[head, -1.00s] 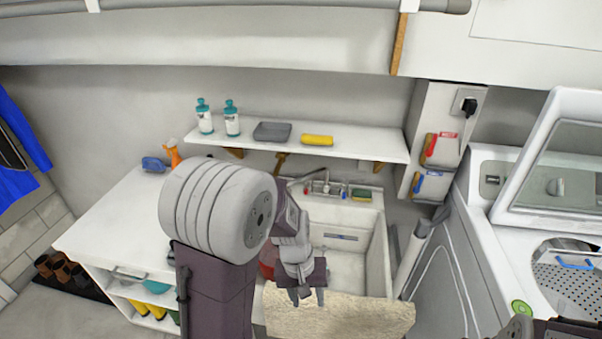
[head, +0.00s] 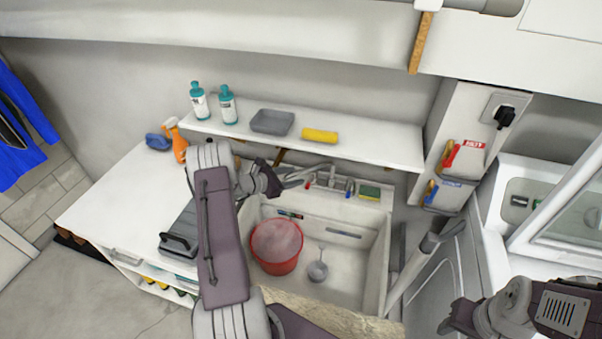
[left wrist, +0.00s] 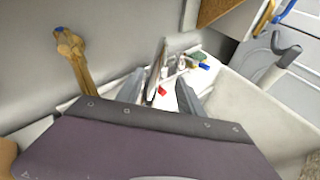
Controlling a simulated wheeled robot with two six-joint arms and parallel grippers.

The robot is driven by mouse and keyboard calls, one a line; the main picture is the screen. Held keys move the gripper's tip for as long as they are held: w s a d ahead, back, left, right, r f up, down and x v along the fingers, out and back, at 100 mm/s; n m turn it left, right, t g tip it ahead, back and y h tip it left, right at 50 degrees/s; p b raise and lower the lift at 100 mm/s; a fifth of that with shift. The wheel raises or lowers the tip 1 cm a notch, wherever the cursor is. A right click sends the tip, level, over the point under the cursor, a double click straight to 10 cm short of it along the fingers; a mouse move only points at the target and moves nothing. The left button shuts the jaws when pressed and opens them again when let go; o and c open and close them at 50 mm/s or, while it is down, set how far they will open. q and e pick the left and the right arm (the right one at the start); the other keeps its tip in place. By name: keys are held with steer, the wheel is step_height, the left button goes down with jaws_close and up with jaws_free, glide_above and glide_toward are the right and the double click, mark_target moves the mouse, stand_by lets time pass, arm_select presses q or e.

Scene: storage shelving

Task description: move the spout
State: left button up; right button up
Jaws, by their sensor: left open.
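The grey metal spout (head: 308,172) reaches left from the tap at the back of the white sink (head: 385,255). My left gripper (head: 281,176) is open at the spout's free left end, above the sink's back left corner. In the left wrist view the spout (left wrist: 157,62) stands up between the two spread fingers of my left gripper (left wrist: 160,92). I cannot tell whether either finger touches it. My right gripper (head: 458,318) is at the lower right, in front of the washing machine; its jaws are not clear.
A red bucket (head: 276,262) and a grey strainer-like tool (head: 317,270) are in the sink. Above is a shelf (head: 370,145) with bottles, a grey tray (head: 272,121) and a yellow roll (head: 320,135). A green-yellow sponge (head: 369,193) lies right of the tap.

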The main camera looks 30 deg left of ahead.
mark_target(299, 176)
arm_select(q)
steer(key=x, duration=0.4)
steer(key=shift+w+d, duration=0.15)
steer(key=shift+w, duration=0.05)
jaws_close()
steer(key=shift+s, duration=0.1)
stand_by(1.1)
